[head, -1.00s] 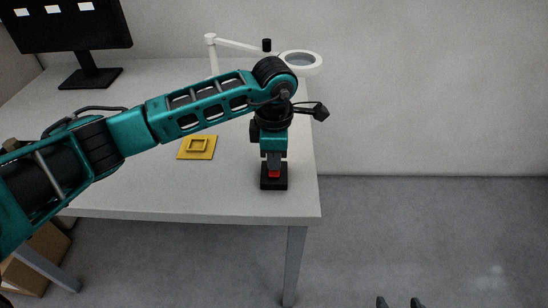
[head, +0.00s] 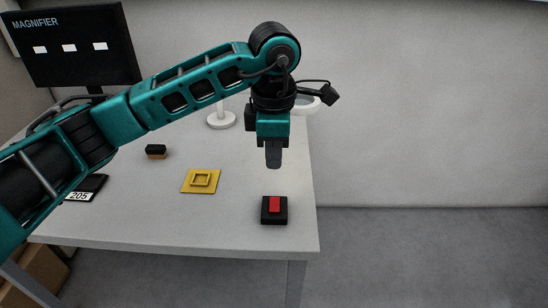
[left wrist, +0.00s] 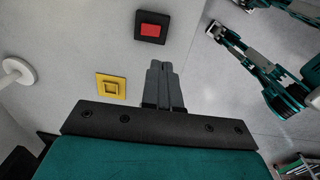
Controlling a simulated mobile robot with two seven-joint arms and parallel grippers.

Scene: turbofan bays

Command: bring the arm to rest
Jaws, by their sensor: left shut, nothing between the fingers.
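My left gripper (head: 273,166) hangs pointing down above the white table, its fingers together and empty. Its shut fingers also show in the left wrist view (left wrist: 163,85). A red block (head: 274,204) sits in a black square base (head: 268,221) near the table's front right, just below the gripper and apart from it; in the left wrist view the red block (left wrist: 150,30) lies beyond the fingertips. My right gripper (left wrist: 214,29) shows small in the left wrist view, its fingertips apart, away from the table.
A yellow square plate with a raised frame (head: 189,188) lies left of the black base. A black and orange block (head: 156,153), a card marked 205 (head: 78,197) and a monitor reading MAGNIFIER (head: 70,50) stand further left. A white magnifier lamp (head: 221,121) is behind my arm.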

